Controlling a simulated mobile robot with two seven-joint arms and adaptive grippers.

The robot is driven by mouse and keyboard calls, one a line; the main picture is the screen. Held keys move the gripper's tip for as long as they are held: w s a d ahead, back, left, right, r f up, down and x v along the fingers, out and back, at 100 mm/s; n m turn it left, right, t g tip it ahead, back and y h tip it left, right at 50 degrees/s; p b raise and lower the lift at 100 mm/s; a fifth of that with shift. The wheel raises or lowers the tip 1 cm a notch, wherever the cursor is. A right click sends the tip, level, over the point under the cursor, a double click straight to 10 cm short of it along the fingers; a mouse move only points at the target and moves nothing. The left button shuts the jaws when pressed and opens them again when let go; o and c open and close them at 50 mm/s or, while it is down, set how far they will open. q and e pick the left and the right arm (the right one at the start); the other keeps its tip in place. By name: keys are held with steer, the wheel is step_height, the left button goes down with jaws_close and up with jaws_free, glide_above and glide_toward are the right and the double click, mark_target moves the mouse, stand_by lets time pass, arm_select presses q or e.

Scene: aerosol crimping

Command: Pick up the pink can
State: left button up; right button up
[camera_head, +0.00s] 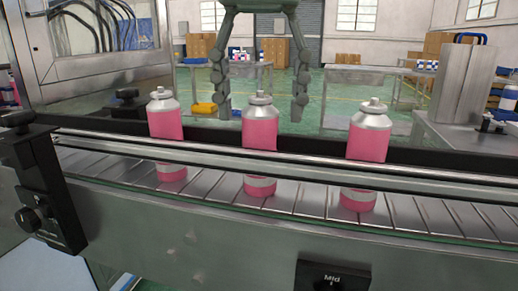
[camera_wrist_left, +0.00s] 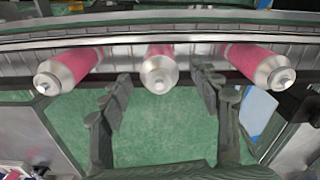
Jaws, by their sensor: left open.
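Three pink cans with silver tops stand upright in a row on the conveyor: a left can (camera_head: 165,122), a middle can (camera_head: 259,133) and a right can (camera_head: 369,138). The front rail crosses in front of their lower parts. My left gripper (camera_head: 259,112) is open and empty, with its fingers pointing down behind the row, one to each side of the middle can in the picture. In the left wrist view the middle can (camera_wrist_left: 159,68) lies between and beyond the open fingertips (camera_wrist_left: 161,82); no contact shows. My right gripper is not in view.
The metal rail (camera_head: 300,168) runs along the conveyor (camera_head: 215,186). A black clamp (camera_head: 45,180) stands at the left and a metal block (camera_head: 462,85) at the right. Tables and cardboard boxes (camera_head: 275,50) stand far behind. Green floor lies beyond the conveyor.

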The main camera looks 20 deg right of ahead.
mark_target(260, 151)
arm_select(q)
step_height(260, 151, down, 7)
steer(key=shift+s+r+b, duration=0.15)
steer(key=shift+b, duration=0.25)
steer(key=shift+f, duration=0.2)
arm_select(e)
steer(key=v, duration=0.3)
arm_select(q)
steer(key=shift+c, duration=0.6)
steer(key=c, duration=1.1)
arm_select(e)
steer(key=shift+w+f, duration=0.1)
